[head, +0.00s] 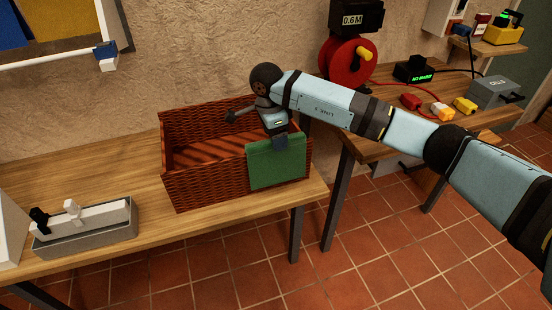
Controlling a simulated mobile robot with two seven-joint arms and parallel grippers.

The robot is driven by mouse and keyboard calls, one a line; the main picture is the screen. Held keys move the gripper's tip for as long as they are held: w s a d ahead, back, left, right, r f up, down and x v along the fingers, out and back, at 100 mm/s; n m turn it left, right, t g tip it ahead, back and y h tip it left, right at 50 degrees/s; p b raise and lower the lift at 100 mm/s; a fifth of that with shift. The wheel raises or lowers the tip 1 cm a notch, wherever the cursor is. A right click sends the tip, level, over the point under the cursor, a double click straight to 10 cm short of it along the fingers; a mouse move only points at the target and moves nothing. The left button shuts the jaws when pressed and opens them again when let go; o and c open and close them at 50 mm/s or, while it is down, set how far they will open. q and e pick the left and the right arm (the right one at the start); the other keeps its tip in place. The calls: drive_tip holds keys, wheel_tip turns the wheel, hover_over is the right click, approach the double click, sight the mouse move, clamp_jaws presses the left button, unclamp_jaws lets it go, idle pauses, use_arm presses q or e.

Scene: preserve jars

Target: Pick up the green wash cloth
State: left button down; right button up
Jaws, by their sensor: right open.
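The green wash cloth (272,168) hangs over the front wall of a reddish-brown wicker basket (205,187), near its right corner. My right arm reaches in from the right, and my right gripper (280,144) points down at the cloth's upper edge. The gripper is open. Its fingers overlap the top of the cloth in the picture; whether they touch it or sit around it I cannot tell. My left gripper is not in view.
The basket stands on a wooden table (95,175) and looks empty. A grey tray (85,232) with white and black items stands at the left. A second table at the right holds a red reel (344,66), a grey box (494,92) and small coloured connectors.

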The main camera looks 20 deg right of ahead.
sight(276, 160)
drive_tip(key=f, duration=0.4)
drive_tip(key=shift+d, duration=0.25)
drive_tip(key=shift+c, duration=0.5)
drive_tip(key=c, duration=1)
